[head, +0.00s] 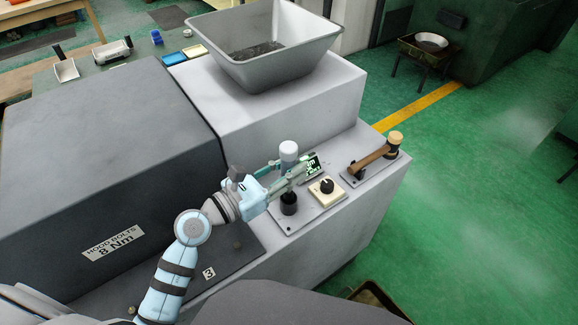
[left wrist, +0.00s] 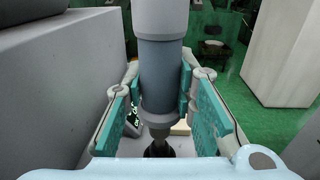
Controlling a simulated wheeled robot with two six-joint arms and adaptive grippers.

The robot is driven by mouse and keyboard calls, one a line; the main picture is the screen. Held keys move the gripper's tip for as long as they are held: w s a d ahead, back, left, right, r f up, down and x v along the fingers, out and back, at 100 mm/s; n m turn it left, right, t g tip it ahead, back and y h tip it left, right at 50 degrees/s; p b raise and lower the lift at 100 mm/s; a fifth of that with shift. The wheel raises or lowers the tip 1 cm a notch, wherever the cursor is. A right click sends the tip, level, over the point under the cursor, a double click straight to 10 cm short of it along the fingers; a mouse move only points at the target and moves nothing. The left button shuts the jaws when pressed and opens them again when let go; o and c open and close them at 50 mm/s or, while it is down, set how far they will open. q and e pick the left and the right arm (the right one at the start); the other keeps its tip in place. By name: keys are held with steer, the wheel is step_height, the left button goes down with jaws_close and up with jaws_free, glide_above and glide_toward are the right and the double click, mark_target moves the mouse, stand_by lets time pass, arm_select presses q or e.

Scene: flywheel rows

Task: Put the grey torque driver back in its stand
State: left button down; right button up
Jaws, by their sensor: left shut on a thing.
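The grey torque driver (head: 289,149) is upright, its pale cap showing above my left gripper (head: 292,174) in the head view. In the left wrist view, the driver (left wrist: 161,75) stands between the teal pads of my left gripper (left wrist: 160,90), which is shut on its grey body. The black stand (head: 289,203) is on a grey plate directly below the gripper. The stand (left wrist: 158,149) also shows under the driver's narrow tip in the left wrist view. I cannot tell whether the tip is inside its opening. My right gripper is not in view.
A lit green display (head: 312,167) and a cream box with a black knob (head: 327,190) are close beside the stand. A grey hopper (head: 268,45) rises behind, and a dark hood (head: 100,150) is at left.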

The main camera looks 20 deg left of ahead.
arm_select(q)
steer(key=shift+f+b, duration=1.9)
steer(key=shift+f, duration=0.4)
steer(key=c, duration=1.2)
jaws_free()
steer(key=shift+c, duration=0.2)
steer(key=v, duration=1.2)
steer(key=shift+a, duration=0.1)
